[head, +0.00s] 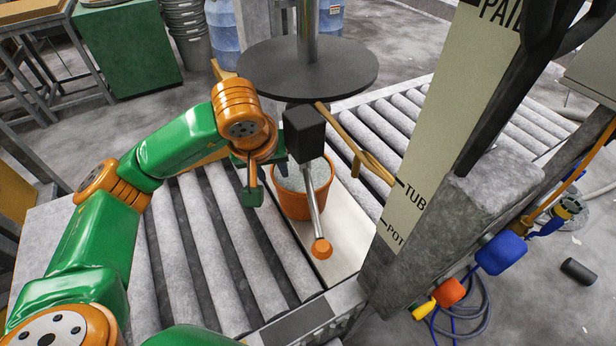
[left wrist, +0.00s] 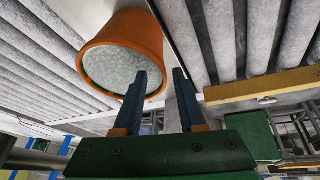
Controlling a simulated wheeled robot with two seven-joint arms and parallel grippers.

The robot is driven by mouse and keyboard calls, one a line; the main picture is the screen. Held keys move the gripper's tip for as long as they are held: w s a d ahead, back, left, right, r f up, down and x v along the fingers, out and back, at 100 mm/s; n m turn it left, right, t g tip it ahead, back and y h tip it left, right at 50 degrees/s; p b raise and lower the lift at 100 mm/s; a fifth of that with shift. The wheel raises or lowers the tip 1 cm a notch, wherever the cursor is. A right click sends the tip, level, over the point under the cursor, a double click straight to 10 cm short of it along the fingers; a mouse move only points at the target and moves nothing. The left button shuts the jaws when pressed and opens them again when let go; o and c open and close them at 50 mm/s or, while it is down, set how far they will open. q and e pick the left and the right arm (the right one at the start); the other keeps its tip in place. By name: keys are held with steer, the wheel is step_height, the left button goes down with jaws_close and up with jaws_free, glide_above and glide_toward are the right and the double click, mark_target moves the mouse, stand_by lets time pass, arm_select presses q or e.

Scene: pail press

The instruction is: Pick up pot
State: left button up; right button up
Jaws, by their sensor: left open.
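An orange pot (head: 294,203) filled with grey, grainy material stands upright on a pale plate (head: 338,240) among the conveyor rollers. A silver lever with an orange knob crosses in front of it and hides part of it. My left gripper (head: 266,176) is open and empty at the pot's left side, close to the rim. In the left wrist view the pot (left wrist: 112,28) lies left of my fingers (left wrist: 163,78), and one finger overlaps its rim. I cannot tell whether that finger touches it. My right gripper is not in view.
A round black press plate (head: 307,72) hangs above and behind the pot. A black block (head: 304,132) with the lever (head: 314,200) stands close to my gripper. A sign post (head: 440,110) reading PAIL, TUB and POT rises at right. Rollers (head: 215,245) at left are bare.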

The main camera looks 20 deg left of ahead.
mark_target(275, 180)
arm_select(q)
steer(key=x, duration=0.2)
steer(key=b+x, duration=0.1)
steer(key=x, duration=0.2)
steer(key=shift+a+f, duration=0.25)
steer(key=shift+f, duration=0.05)
steer(key=shift+r, duration=0.1)
jaws_close()
stand_by(0.9)
